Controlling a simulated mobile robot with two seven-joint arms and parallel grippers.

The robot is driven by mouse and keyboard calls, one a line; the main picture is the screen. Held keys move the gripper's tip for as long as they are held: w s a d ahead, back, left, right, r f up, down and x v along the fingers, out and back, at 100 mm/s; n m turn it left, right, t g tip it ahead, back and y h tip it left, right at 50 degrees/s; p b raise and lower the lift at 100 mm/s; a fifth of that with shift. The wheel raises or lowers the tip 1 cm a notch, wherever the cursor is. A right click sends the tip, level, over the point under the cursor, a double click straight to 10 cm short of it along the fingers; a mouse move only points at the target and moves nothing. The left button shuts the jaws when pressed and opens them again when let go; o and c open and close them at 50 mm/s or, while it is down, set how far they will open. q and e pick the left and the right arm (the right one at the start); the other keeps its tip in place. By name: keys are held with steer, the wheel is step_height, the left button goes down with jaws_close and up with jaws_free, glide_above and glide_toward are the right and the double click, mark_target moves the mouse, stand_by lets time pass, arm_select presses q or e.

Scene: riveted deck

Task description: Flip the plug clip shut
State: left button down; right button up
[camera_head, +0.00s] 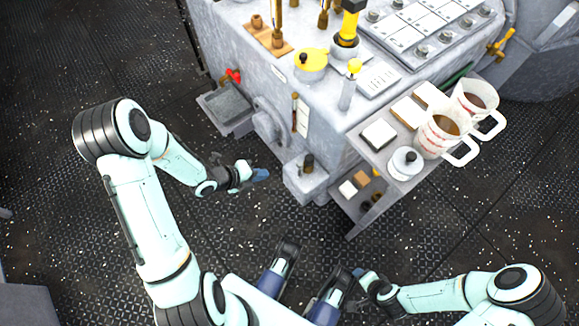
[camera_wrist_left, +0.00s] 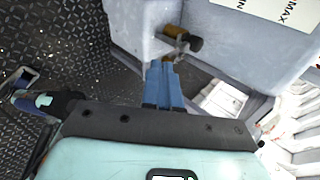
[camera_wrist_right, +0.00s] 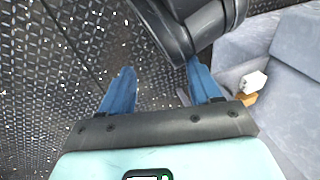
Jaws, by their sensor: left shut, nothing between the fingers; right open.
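A small plug (camera_head: 307,163) with a dark body stands on the low grey ledge of the machine in the head view. In the left wrist view a dark and brass-coloured plug (camera_wrist_left: 185,38) shows just beyond my fingertips, with a small grey clip part (camera_wrist_left: 178,49) beside it. I cannot tell the clip's exact angle. My left gripper (camera_head: 262,174) is shut and empty, left of the ledge; its blue fingers (camera_wrist_left: 164,78) point at the plug and partly overlap it in view. My right gripper (camera_wrist_right: 162,82) is open and empty, low over the floor, away from the plug.
The grey machine (camera_head: 262,95) carries knobs, levers and yellow-topped parts. At its right a shelf (camera_head: 375,155) holds two mugs (camera_head: 440,130) and small blocks, with a lower shelf beneath. A grey bin (camera_head: 226,107) juts out at left. The dark floor in front is clear.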

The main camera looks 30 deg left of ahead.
mark_target(299, 165)
arm_select(q)
steer(key=w+d+r+b+x, duration=0.1)
steer(key=r+b+x, duration=0.1)
steer(key=x, duration=0.9)
steer(key=shift+w+f+b, duration=0.2)
steer(key=shift+w+b, duration=0.25)
steer(key=shift+b, duration=0.35)
arm_select(e)
step_height(299, 165, down, 6)
steer(key=d, duration=0.2)
steer(key=shift+s+d+h, duration=0.15)
steer(key=shift+d+h, duration=0.05)
steer(key=shift+h, duration=0.1)
steer(key=shift+r, duration=0.25)
